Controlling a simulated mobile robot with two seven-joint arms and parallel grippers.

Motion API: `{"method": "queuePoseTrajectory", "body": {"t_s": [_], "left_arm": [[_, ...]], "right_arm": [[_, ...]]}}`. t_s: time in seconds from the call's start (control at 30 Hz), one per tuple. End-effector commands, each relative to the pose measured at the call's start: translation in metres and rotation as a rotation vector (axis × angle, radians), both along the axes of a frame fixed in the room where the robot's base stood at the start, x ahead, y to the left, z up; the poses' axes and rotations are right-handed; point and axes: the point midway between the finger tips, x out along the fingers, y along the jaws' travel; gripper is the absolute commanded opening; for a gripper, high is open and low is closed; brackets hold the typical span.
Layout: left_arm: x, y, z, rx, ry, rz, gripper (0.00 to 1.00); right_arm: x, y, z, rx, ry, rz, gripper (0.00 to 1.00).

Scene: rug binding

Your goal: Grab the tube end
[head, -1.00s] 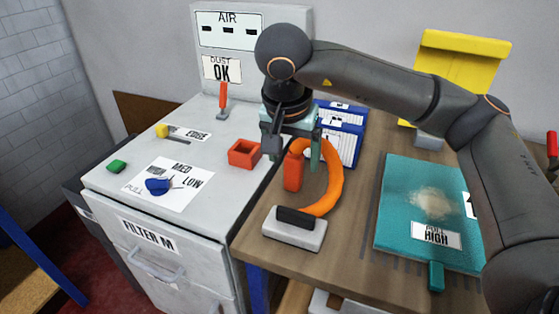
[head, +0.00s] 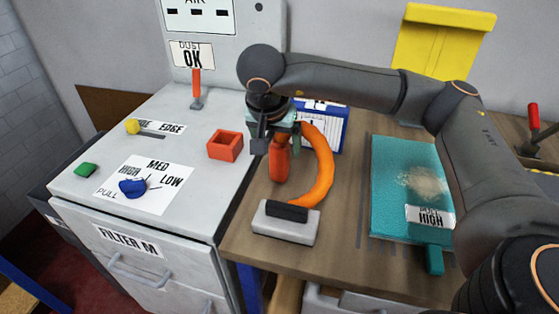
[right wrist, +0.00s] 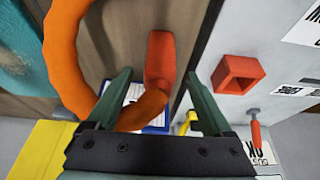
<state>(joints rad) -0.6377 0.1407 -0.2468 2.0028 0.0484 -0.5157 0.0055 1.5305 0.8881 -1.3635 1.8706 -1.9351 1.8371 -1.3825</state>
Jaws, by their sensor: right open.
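An orange tube (head: 323,170) curves in an arc over the brown bench. Its red tube end (head: 279,163) is a thick stub on the left of the arc. My right gripper (head: 277,146) is open over the tube end, pointing down, with one finger on each side of it. In the right wrist view the red end (right wrist: 160,55) shows between the two spread fingers (right wrist: 157,77), nearer the right one, with visible gaps on both sides. The tube (right wrist: 66,50) bends round past the left finger there. My left gripper is not in view.
A grey block with a black top (head: 285,222) stands in front of the tube. A red-orange open box (head: 225,146) sits on the grey cabinet to the left. A teal panel (head: 400,180) lies to the right, and a blue-edged labelled board (head: 335,130) is behind.

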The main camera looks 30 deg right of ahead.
Motion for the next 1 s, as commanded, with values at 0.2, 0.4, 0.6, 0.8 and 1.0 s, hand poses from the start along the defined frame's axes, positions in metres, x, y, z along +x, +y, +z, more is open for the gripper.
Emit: {"method": "queuePoseTrajectory", "body": {"t_s": [0.2,0.4,0.6,0.8,1.0], "left_arm": [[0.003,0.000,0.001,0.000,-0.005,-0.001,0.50],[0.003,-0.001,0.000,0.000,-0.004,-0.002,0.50],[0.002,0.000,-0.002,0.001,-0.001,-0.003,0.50],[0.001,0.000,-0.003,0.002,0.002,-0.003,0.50],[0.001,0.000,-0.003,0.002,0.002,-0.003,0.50]], "right_arm": [[0.007,-0.010,-0.029,-0.001,0.003,-0.002,0.85],[0.008,-0.011,-0.033,0.000,0.000,-0.001,0.85],[0.008,-0.011,-0.032,0.000,0.000,-0.001,0.73],[0.008,-0.010,-0.032,-0.001,0.001,0.000,0.50],[0.008,-0.010,-0.032,-0.001,0.001,0.000,0.28]]}}
